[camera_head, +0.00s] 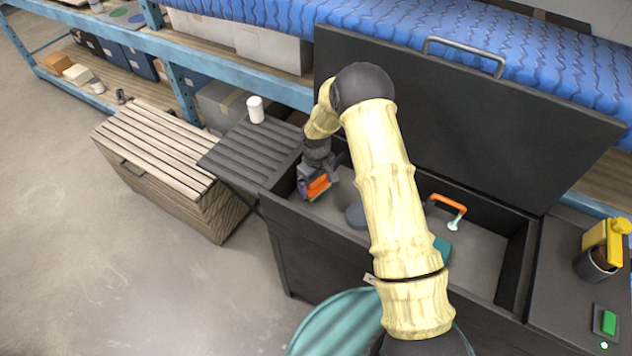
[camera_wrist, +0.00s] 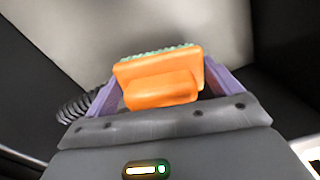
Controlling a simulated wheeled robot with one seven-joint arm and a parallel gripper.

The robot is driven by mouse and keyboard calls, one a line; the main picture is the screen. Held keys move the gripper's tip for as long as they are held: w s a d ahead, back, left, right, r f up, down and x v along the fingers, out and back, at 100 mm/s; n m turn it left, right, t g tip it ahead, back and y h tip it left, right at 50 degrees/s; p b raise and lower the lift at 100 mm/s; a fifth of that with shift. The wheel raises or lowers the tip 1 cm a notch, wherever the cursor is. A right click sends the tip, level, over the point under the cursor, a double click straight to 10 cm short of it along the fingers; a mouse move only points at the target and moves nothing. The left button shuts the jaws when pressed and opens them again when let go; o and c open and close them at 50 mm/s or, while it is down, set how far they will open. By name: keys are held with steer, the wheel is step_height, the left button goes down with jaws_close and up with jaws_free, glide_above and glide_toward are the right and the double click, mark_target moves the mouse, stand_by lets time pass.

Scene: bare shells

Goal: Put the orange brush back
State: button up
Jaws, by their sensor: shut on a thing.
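The orange brush (camera_wrist: 160,88) has an orange body and grip, with a strip of green bristles along its far edge in the wrist view. It also shows in the head view (camera_head: 318,187). My gripper (camera_wrist: 162,90) is shut on it, with a purple finger on each side. In the head view my gripper (camera_head: 317,184) is at the left end of an open dark chest (camera_head: 285,225), inside its rim. I cannot tell whether the brush touches the chest floor. My arm hides part of the chest's middle.
The chest's raised lid (camera_head: 500,130) stands behind it. Inside lie an orange-handled tool (camera_head: 447,204), a teal item (camera_head: 442,247) and a grey-blue round thing (camera_head: 356,215).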

steer(key=shift+f+b, duration=0.6)
steer(key=shift+f, duration=0.2)
stand_by(0.5)
steer(key=o, duration=0.8)
steer(key=shift+s, duration=0.1)
steer(key=shift+o, duration=0.2)
steer(key=shift+r+p, duration=0.9)
steer(key=shift+r, duration=0.65)
steer(key=shift+r+p, duration=2.1)
steer(key=shift+r, duration=1.4)
